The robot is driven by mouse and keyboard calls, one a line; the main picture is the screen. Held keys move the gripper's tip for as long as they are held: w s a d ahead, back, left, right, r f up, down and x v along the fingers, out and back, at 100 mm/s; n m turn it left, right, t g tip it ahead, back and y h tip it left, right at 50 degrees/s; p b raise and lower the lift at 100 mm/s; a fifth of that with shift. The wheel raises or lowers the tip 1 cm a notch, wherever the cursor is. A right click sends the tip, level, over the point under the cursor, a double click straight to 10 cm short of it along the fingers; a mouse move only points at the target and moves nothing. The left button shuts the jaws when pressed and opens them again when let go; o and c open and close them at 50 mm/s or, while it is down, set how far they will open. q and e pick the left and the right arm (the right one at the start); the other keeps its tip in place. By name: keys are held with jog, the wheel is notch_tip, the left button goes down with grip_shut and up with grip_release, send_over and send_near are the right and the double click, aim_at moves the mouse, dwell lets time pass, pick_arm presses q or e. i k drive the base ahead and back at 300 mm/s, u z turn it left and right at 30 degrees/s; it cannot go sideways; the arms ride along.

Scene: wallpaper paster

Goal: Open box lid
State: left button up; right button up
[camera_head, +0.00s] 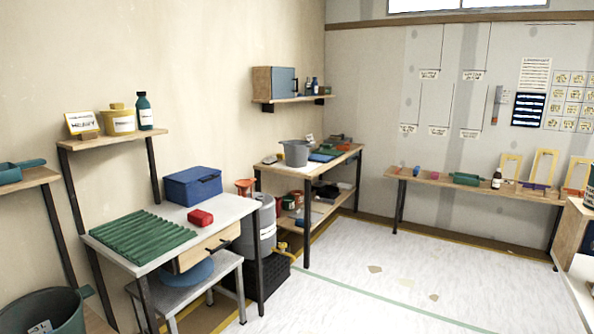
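A blue box (193,189) with its lid closed stands at the back of the white-topped table (233,208) on the left, near the wall. A small red object (200,218) lies just in front of it. Neither of my grippers shows in the head view.
A green ridged mat (140,240) covers the table's left part. A drawer (208,247) is under the tabletop, with a grey stool (190,294) below. A workbench (335,163) with a grey bucket (295,152) stands farther back. The pale floor (380,275) to the right is mostly clear.

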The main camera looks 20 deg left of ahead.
aim_at(191, 176)
jog(key=z, duration=0.15)
jog(key=i, duration=1.9)
jog(key=u, duration=0.55)
